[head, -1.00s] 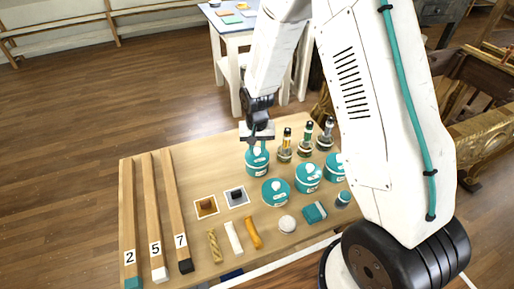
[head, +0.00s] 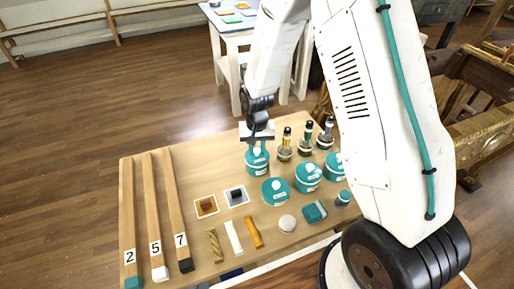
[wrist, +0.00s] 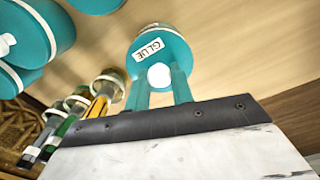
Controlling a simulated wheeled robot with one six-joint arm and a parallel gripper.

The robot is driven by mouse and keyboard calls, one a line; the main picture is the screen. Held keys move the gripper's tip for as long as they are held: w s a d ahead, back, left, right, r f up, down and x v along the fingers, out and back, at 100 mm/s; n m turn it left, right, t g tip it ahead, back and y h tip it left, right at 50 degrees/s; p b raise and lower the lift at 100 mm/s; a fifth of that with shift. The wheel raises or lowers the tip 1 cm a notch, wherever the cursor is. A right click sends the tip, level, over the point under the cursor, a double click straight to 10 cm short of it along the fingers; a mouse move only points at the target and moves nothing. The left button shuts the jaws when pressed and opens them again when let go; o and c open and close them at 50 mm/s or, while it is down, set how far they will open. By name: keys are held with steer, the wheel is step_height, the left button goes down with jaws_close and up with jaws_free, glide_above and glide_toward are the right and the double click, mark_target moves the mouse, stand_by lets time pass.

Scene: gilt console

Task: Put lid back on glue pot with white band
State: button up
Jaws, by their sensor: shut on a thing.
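My gripper (head: 257,138) is shut on the round white knob (wrist: 159,76) of a teal lid (wrist: 172,50) labelled GLUE. The teal fingers stand on both sides of the knob in the wrist view. The lid is at the top of a teal glue pot (head: 257,164) at the back of the board, left of the bottles. A pale band (wrist: 152,28) shows just beyond the lid's edge in the wrist view. Whether the lid is fully seated or slightly above the rim, I cannot tell. The fingers partly hide the lid in the head view.
Other teal pots (head: 275,192) (head: 308,177) stand to the front and right. Several dark-topped bottles (head: 284,150) stand close on the right. The board's back left (head: 205,165) is clear.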

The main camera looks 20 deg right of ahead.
steer(key=o, duration=1.5)
steer(key=shift+r, duration=3.55)
steer(key=shift+c, duration=0.2)
jaws_close()
steer(key=shift+f, duration=0.15)
